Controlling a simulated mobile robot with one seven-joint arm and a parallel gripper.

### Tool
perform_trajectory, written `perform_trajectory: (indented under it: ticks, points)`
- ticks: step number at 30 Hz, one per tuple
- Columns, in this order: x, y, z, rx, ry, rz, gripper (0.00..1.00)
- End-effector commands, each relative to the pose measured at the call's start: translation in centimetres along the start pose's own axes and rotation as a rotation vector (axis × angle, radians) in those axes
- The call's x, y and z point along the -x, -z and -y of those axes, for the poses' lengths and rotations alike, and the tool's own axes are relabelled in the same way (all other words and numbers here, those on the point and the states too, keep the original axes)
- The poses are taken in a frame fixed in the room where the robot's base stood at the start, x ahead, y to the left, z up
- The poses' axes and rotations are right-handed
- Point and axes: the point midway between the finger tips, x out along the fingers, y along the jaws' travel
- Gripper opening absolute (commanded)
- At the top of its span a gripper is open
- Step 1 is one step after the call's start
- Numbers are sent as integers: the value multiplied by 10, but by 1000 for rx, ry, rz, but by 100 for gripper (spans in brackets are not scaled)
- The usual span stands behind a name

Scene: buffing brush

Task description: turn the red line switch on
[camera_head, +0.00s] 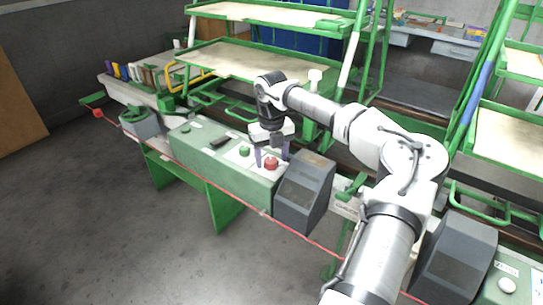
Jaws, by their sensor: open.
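My gripper (272,159) points down over the green control box (206,153), with its fingers apart around or just above a red knob (270,163). The red knob sits at the right end of the box's top, and I cannot tell whether the fingers touch it. A green knob (244,151) sits just left of it on the same pale plate. The knob's on or off position is too small to read. A red line (222,182) runs along the front edge of the bench.
A dark grey sloped box (303,190) stands close to the right of my gripper. A black handle (221,142) and another green knob (185,129) are on the box to the left. Green shelving (262,62) rises behind. The floor in front is clear.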

Motion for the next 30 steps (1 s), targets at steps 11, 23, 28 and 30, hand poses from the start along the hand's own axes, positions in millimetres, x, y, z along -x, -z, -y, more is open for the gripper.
perform_trajectory:
  ticks: [11, 23, 28, 30]
  points:
    - [-5, 0, 0, 0, 0, 0, 56]
    - [-4, 0, 0, -1, 0, 1, 14]
    - [-4, 0, 0, -22, 0, 1, 14]
    - [-4, 0, 0, -42, 0, 1, 14]
